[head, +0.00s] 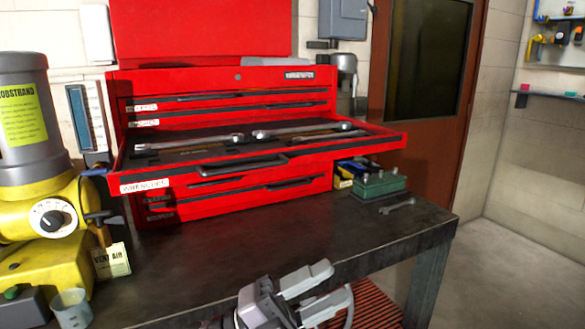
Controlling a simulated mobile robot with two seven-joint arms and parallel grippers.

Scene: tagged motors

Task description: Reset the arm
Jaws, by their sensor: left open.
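My left gripper (337,284) is at the bottom middle of the head view, low by the front edge of the dark workbench (230,252). Its two pale grey fingers are apart, with nothing between them. They point to the right and slightly up. My right gripper does not show. The red tool chest (237,76) stands on the bench behind my left gripper. One of its drawers (345,150) is pulled out, with large wrenches (300,131) lying in it.
A yellow and grey machine (35,185) with a hanging "VENT AIR" tag (112,262) stands at left. A clear cup (71,309) is at bottom left. A green socket holder (380,186) and small wrench (397,206) lie at the bench's right. Open floor (510,270) lies beyond.

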